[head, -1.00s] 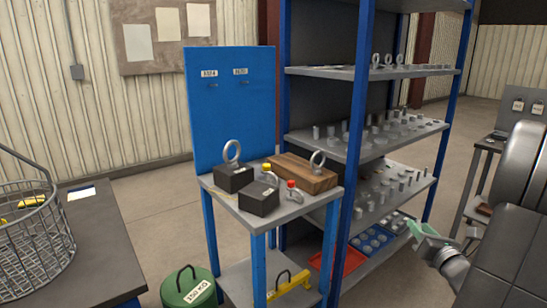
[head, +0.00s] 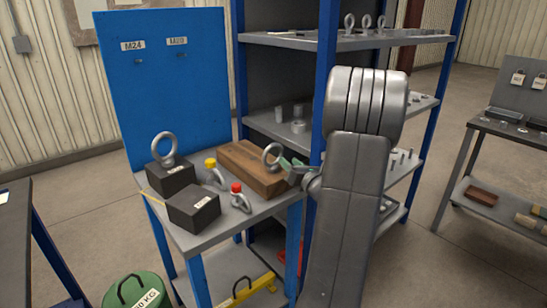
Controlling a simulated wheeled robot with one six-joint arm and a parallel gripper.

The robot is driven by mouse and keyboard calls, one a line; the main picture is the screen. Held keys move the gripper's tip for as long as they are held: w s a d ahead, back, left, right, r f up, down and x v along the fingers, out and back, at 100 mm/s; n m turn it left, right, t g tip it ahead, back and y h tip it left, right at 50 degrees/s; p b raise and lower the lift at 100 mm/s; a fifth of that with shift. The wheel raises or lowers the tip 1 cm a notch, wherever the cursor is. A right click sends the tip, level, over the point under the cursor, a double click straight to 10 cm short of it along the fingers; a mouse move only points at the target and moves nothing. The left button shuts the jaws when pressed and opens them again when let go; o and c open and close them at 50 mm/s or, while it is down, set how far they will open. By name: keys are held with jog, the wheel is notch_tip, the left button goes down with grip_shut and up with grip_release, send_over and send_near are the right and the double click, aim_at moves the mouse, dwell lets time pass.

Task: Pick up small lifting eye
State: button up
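A small grey lifting eye (head: 264,155) stands upright at the right end of a wooden block (head: 241,160) on the small table. A larger grey lifting eye (head: 155,147) stands in a black block (head: 172,182) at the left. My gripper (head: 288,168), with pale green fingers, is right beside the small eye, on its right. My arm hides part of the gripper. I cannot tell whether the fingers touch the ring or how far apart they are.
A second black block (head: 194,208) and shackles with a yellow pin (head: 211,164) and a red pin (head: 236,188) share the table (head: 210,240). A blue panel (head: 170,80) rises behind. A shelf rack (head: 270,120) stands close behind and to the right.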

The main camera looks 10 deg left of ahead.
aim_at(281, 154)
jog(key=shift+p+x, duration=0.3)
jog(key=shift+x, duration=3.05)
grip_shut()
